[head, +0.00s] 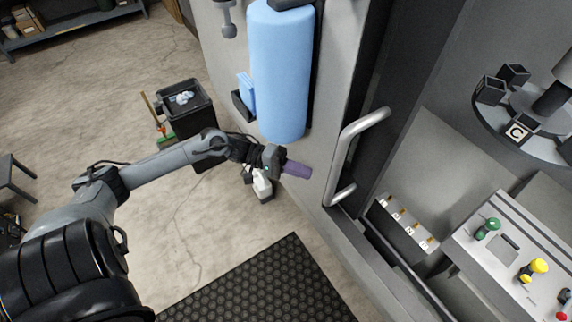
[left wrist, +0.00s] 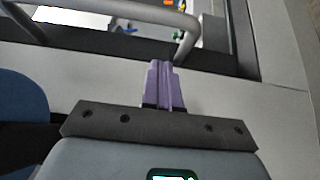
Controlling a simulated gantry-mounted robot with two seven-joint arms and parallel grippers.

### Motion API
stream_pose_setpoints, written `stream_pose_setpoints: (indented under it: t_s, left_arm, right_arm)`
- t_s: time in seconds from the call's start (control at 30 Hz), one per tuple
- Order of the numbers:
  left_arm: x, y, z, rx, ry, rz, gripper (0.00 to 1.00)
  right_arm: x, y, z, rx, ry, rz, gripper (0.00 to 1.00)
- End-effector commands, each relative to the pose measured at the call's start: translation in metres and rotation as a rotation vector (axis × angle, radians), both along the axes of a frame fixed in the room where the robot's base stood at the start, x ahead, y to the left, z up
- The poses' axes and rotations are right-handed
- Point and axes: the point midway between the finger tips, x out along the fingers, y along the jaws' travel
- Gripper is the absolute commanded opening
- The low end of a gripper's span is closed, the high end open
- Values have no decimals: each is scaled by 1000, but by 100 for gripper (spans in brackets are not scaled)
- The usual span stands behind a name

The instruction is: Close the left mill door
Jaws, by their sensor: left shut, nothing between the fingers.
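The left mill door (head: 340,75) is a grey panel with a tubular metal handle (head: 345,150) near its right edge. To the right of the handle the mill's interior shows through an opening. My left gripper (head: 308,172) has purple fingers, shut with nothing between them. It is just left of the handle's lower part in the head view, and a gap shows between them. In the left wrist view the fingers (left wrist: 165,75) point toward the handle (left wrist: 185,40), which crosses the top of the picture. My right gripper is not in view.
A blue roll (head: 278,70) hangs on the panel above my left gripper. A control panel (head: 515,255) with green, yellow and red knobs is at the lower right. A black mat (head: 260,285) lies in front.

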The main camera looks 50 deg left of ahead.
Motion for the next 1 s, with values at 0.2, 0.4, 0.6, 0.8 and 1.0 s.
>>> stream_pose_setpoints:
  t_s: [0.2, 0.4, 0.6, 0.8, 1.0]
  left_arm:
    - [7, -33, 2, -1, 0, -2, 0]
    - [2, -51, 0, 0, 1, 0, 0]
    - [0, -57, 0, 0, 0, 0, 0]
    - [0, -57, 0, 0, 0, 0, 0]
    - [0, -59, 1, 0, 1, 0, 0]
  right_arm:
    - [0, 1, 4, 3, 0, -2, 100]
    - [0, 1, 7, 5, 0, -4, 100]
    - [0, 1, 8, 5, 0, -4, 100]
    - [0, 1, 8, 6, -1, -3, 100]
    - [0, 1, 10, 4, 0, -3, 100]
